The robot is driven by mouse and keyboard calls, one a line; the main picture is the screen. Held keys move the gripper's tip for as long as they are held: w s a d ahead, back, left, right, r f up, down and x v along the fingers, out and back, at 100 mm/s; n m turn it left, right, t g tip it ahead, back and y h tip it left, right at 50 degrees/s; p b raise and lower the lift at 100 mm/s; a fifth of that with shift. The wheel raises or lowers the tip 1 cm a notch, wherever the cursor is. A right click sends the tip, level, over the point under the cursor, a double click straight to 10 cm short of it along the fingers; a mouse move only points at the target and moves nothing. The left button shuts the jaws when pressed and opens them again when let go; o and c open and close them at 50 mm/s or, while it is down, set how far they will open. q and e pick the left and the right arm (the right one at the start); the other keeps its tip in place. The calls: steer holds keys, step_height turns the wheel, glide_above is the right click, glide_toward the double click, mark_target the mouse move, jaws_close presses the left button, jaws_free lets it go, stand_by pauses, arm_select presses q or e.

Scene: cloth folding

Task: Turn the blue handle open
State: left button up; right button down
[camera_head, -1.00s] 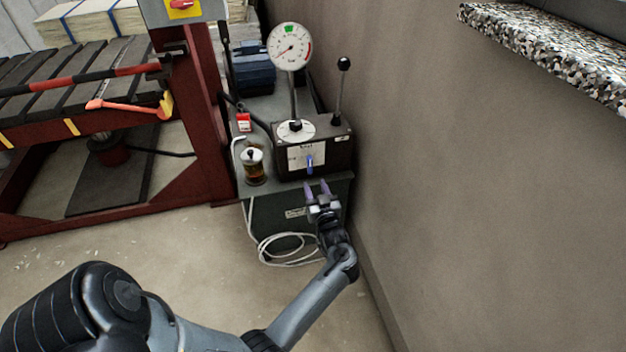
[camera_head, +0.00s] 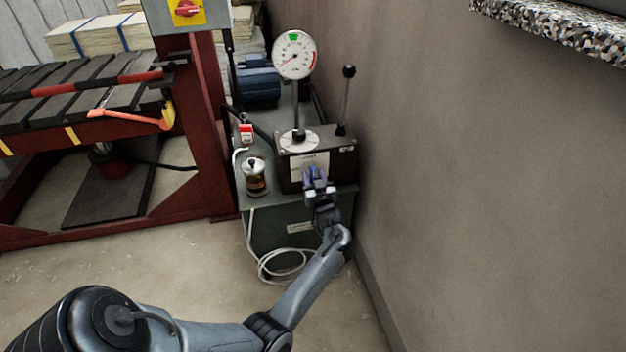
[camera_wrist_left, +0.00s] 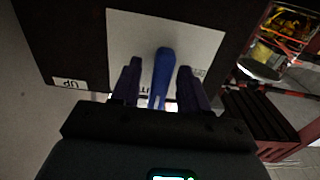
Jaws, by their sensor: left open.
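The blue handle (camera_wrist_left: 163,72) is on the white plate (camera_wrist_left: 205,42) on the front of a dark box (camera_head: 342,166). In the head view the handle (camera_head: 313,173) shows only as a small bit of blue between my fingers. My left gripper (camera_head: 319,176) is open in front of the box. In the left wrist view its fingers (camera_wrist_left: 158,84) stand one on each side of the handle, with a gap visible on both sides. The handle points along the fingers in that view. My right gripper is not in view.
A round gauge (camera_head: 294,54) and a black-knobbed lever (camera_head: 345,98) rise from the box. A glass jar (camera_head: 256,178) stands left of it on the cabinet (camera_head: 275,231). A wall (camera_head: 480,200) is close on the right, and a red frame (camera_head: 205,120) stands left.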

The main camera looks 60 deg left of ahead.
arm_select(q)
steer(key=shift+w+a, duration=0.1)
steer(key=shift+a, duration=0.15)
jaws_close()
